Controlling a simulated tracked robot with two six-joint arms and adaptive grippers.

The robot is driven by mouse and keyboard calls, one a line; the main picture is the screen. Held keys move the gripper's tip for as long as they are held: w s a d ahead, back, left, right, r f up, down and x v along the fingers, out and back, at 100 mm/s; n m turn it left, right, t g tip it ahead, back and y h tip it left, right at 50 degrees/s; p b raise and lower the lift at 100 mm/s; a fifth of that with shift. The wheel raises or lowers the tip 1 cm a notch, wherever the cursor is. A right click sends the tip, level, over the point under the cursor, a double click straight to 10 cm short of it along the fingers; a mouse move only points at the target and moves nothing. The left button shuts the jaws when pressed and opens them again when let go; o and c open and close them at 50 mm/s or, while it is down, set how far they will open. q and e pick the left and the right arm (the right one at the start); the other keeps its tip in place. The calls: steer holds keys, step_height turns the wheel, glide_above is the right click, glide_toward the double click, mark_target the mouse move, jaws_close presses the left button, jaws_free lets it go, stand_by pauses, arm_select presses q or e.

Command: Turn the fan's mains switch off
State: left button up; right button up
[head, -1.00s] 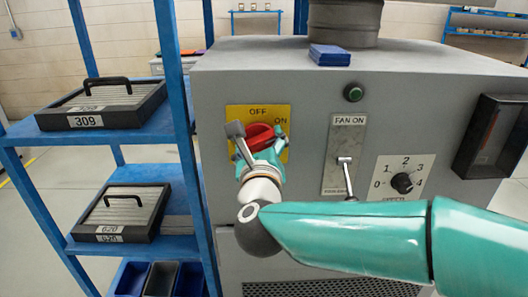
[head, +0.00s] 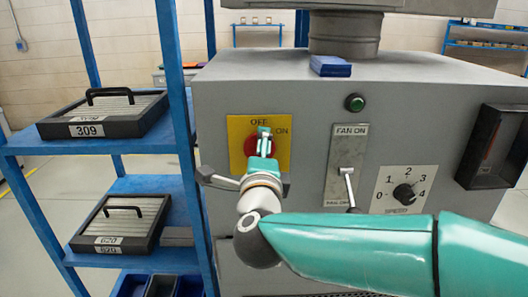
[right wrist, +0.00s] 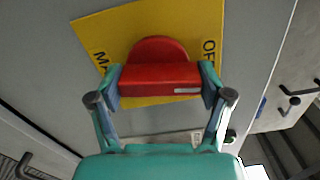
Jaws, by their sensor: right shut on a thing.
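The red rotary mains switch (head: 282,152) sits on a yellow plate (head: 236,126) at the front left of the grey cabinet. The plate reads OFF at its top and ON at its upper right. My right gripper (head: 264,142) is at the switch and hides much of its handle in the head view. In the right wrist view its two fingers close on the ends of the red handle (right wrist: 160,78). The white mark on the handle is at the end on the OFF label's side. My left gripper is not in view.
The cabinet (head: 310,105) also carries a green button (head: 355,103), a FAN ON lever (head: 348,183) and a speed dial (head: 404,194) right of the switch. A blue shelf rack (head: 185,130) with black-framed filters stands close on the left. A blue box (head: 330,66) lies on top.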

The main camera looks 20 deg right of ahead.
steer(key=shift+a+f+n, duration=0.1)
steer(key=shift+f+n, duration=0.05)
steer(key=shift+n, duration=0.95)
steer(key=shift+f, duration=0.1)
steer(key=o, duration=1.1)
steer(key=shift+s+a+r, duration=0.1)
steer(key=shift+s+r, duration=0.1)
steer(key=shift+s, duration=0.05)
steer(key=v, duration=1.1)
steer(key=shift+s, duration=0.2)
